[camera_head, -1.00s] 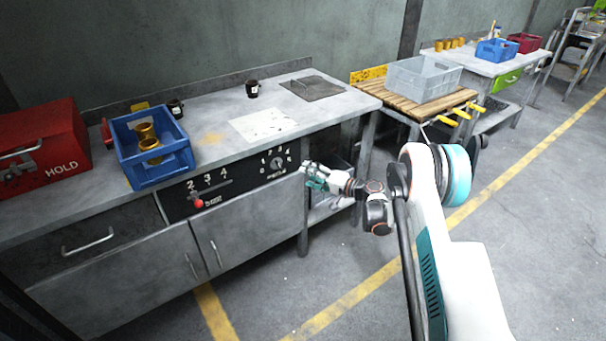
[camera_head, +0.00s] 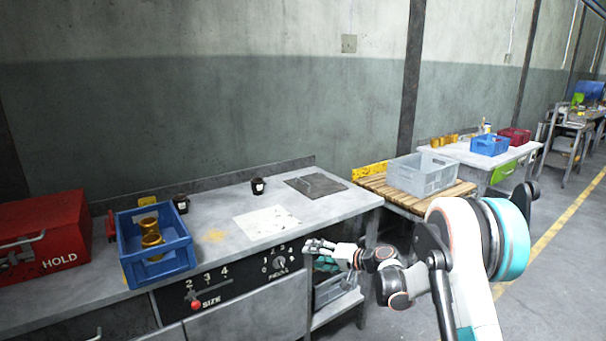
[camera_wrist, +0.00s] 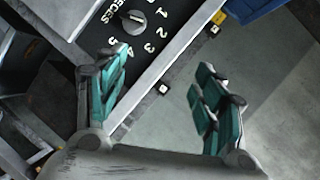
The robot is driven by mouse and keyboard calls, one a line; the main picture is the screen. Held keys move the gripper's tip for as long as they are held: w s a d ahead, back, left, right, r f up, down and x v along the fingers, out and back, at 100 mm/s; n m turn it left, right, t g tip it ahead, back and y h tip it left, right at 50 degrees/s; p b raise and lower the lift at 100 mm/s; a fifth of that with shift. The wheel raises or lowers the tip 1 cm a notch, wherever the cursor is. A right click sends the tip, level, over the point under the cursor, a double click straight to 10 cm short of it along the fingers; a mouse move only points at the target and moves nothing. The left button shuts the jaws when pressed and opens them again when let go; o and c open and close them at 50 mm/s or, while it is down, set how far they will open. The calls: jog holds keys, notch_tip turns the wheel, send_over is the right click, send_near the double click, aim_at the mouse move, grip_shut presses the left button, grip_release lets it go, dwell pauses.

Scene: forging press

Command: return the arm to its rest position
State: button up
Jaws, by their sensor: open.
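My gripper (camera_head: 322,250) is in front of the grey workbench (camera_head: 330,208), close to the right end of its front panel. In the wrist view my gripper (camera_wrist: 163,98) has its two teal-padded fingers spread wide, with nothing between them. The PIECES dial (camera_head: 279,262) is on the black panel just left of the gripper. The dial also shows in the wrist view (camera_wrist: 133,22), beyond the left finger. My arm bends back from the gripper to the lower right of the head view.
A blue crate (camera_head: 128,262) with brass parts, a red HOLD box (camera_head: 70,238) and two dark cups stand on the bench. The red SIZE lever (camera_head: 196,305) is on its front. A grey crate (camera_head: 425,188) sits on a slatted table to the right. Floor at far right is clear.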

jog(key=s+d+r+n+g+h, duration=0.1)
jog(key=s+d+r+h, duration=0.2)
jog(key=s+r, duration=0.7)
jog(key=s+d+r+h, duration=0.2)
jog(key=s+r+h, duration=0.1)
jog(key=s+r, duration=0.65)
jog(key=s+d+f+h, duration=0.1)
jog(key=s+d, duration=0.2)
jog(key=s, duration=0.6)
jog(key=s+d+f+n+h, duration=0.1)
jog(key=s+d+h, duration=0.1)
jog(key=s, duration=0.8)
jog(key=s+d+f+h, duration=0.2)
jog(key=s+d, duration=0.3)
jog(key=s, duration=0.4)
jog(key=shift+s+n, duration=0.3)
jog(key=shift+s, duration=0.05)
